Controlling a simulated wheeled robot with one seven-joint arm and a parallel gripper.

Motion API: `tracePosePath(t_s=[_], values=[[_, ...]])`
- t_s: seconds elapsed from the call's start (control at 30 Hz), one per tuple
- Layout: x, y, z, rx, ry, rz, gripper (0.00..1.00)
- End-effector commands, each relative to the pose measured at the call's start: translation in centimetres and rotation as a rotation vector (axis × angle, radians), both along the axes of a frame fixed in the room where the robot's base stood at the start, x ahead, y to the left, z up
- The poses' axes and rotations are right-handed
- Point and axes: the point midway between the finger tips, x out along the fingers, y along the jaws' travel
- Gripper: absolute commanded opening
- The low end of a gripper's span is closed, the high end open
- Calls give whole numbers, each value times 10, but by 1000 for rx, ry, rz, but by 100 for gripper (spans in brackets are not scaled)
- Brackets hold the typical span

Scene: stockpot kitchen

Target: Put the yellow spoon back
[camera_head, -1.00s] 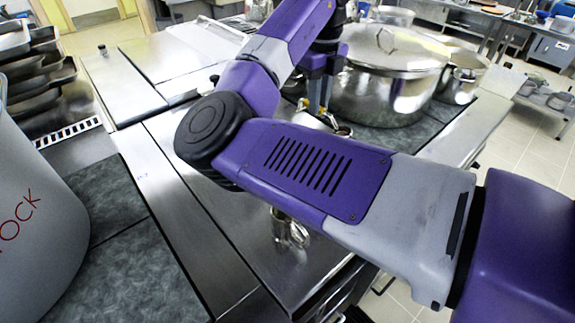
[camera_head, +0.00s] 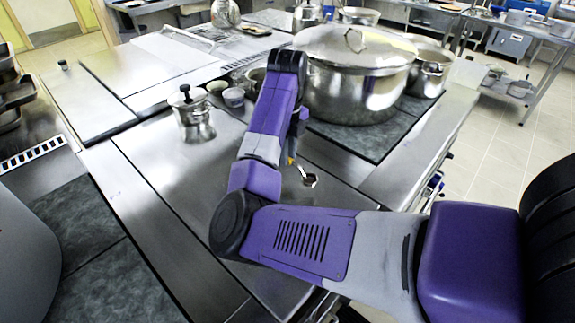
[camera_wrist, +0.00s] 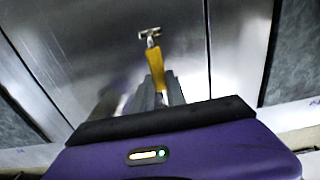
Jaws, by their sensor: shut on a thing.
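The yellow spoon (camera_wrist: 154,60) is held between the fingers of my gripper (camera_wrist: 160,88) in the wrist view. Its yellow handle points away from the fingers and ends in a shiny metal head. In the head view my gripper (camera_head: 292,150) hangs over the steel counter, partly hidden behind my arm. A bit of yellow and the metal head of the spoon (camera_head: 309,178) show just below it. Whether the spoon touches the counter, I cannot tell.
A large lidded stockpot (camera_head: 352,92) stands behind and right of my gripper, with a smaller pot (camera_head: 430,76) beside it. A small pot with a black knob (camera_head: 193,117) and small bowls (camera_head: 233,97) stand left. The steel counter (camera_head: 170,165) has bare room left of my arm.

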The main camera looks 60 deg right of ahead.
Motion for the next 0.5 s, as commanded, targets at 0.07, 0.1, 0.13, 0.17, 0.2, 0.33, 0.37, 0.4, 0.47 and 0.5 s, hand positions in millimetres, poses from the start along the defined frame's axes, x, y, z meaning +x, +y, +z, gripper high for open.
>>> tracePosePath(t_s=[0.07, 0.1, 0.13, 0.17, 0.2, 0.33, 0.37, 0.4, 0.47, 0.5], values=[[0, 0, -4, -1, 1, 0, 0], [-1, 0, -7, -1, 1, 0, 0], [-1, 0, -10, 0, 2, 1, 0], [-1, 0, -14, 1, 2, 1, 0], [-1, 0, -18, 2, 3, 1, 0], [0, 1, -35, 2, 1, 1, 0], [0, 0, -37, 1, 1, 1, 0], [0, 0, -39, 1, 1, 1, 0], [0, 0, -39, 0, 0, 0, 0], [0, 0, -39, 0, 0, 0, 0]])
